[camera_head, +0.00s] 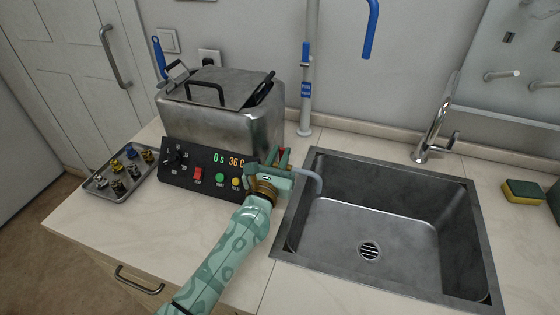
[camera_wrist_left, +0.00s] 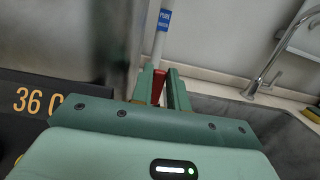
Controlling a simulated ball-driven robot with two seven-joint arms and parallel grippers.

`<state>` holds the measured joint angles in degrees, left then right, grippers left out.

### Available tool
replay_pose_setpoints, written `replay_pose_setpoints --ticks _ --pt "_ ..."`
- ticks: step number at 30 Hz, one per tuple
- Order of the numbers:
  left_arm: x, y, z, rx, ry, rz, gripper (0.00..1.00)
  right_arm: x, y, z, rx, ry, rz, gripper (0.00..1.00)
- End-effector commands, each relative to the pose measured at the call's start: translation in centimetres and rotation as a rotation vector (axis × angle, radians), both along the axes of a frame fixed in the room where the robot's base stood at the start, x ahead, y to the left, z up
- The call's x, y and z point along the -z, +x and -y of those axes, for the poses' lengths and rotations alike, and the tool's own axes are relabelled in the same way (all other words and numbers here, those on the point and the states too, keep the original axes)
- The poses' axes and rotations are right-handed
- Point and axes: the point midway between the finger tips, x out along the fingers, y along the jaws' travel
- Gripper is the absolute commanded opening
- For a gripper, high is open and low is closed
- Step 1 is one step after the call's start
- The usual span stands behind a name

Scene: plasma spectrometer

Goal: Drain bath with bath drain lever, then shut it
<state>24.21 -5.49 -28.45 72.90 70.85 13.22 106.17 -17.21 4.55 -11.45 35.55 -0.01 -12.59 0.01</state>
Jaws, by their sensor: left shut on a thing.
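The metal ultrasonic-style bath (camera_head: 225,115) stands on the counter left of the sink, with a lid and a black front panel reading "0 s 36 C". My left gripper (camera_head: 282,160) is at the bath's lower right corner, shut on the red bath drain lever (camera_head: 281,151). In the left wrist view the red lever (camera_wrist_left: 158,86) shows between the green fingers of my left gripper (camera_wrist_left: 163,84). A grey bent drain pipe (camera_head: 314,178) reaches over the sink's left rim; I cannot make out any water from it. The gripper hides the lever's base. My right gripper is not in view.
The sink (camera_head: 400,225) with its drain grate is right of the gripper, with a faucet (camera_head: 435,130) behind. A white post (camera_head: 306,100) stands behind the gripper. A tray (camera_head: 118,190) with small parts lies left. A sponge (camera_head: 523,191) lies right.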

Motion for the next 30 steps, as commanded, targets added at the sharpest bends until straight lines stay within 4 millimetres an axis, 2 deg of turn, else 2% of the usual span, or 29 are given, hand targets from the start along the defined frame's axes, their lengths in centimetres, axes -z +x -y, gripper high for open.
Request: replay_pose_setpoints --ticks 1,10,11,12,22,26,30 --pt "0.5 -0.1 -0.1 0.000 -0.001 0.004 0.00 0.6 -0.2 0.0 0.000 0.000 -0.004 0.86" --pt "0.1 -0.1 -0.1 0.000 -0.003 0.010 0.00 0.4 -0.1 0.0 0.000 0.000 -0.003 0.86" --pt "0.1 -0.1 -0.1 0.000 -0.003 0.010 0.19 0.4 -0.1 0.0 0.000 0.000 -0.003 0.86" --pt "0.1 -0.1 -0.1 0.000 -0.003 0.010 0.25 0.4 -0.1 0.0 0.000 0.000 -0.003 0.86" --pt "0.1 -0.4 -0.2 0.000 -0.004 0.008 0.25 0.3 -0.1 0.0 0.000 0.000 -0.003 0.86" --pt "0.2 -2.1 -0.7 -0.001 -0.005 0.008 0.25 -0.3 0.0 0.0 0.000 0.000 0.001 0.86" --pt "0.6 -5.4 -1.8 0.001 -0.003 0.006 0.25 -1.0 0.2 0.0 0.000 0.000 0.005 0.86"
